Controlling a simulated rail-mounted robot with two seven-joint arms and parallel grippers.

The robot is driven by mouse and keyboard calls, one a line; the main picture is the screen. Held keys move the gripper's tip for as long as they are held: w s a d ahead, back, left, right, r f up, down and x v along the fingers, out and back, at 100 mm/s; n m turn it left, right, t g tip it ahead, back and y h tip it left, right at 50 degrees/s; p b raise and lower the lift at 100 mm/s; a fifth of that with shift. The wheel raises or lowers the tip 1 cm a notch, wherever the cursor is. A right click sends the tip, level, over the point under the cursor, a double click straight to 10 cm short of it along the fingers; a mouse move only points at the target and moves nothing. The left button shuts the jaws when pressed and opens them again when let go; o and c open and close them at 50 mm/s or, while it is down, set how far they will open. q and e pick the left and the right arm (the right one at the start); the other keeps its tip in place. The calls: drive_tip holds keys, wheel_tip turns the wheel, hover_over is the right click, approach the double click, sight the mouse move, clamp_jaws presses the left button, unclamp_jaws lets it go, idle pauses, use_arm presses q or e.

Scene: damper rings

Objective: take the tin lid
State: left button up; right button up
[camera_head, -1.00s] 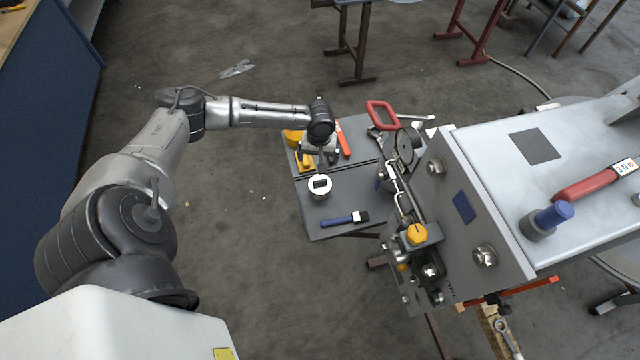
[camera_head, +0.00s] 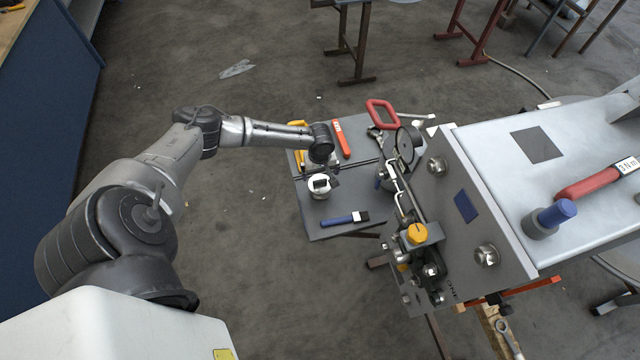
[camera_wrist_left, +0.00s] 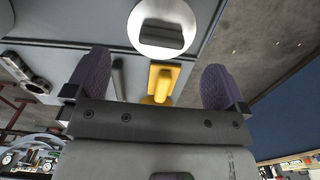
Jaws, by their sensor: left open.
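The tin lid (camera_head: 320,192) is a round, pale metal piece with a dark block on top, on the grey side shelf. The lid lies beyond the fingertips; I cannot tell the height gap. My right gripper is not in view.
A yellow tool (camera_wrist_left: 163,80) lies beneath the gap between the fingers. A red-orange tool (camera_head: 341,138) and a blue-handled brush (camera_head: 345,219) lie on the shelf (camera_head: 318,229). To the right stand a gauge (camera_head: 408,146) and a metal fixture with a yellow knob (camera_head: 417,233).

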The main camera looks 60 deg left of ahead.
sight(320, 180)
use_arm(q)
drive_tip(key=shift+s+d+f, duration=0.1)
drive_tip(key=shift+d+f, duration=0.05)
drive_tip(key=shift+f, duration=1.2)
drive_tip(key=shift+d+f, duration=0.1)
drive_tip(key=shift+f, duration=1.2)
drive_tip(key=shift+c, duration=0.2)
drive_tip(key=c, duration=0.6)
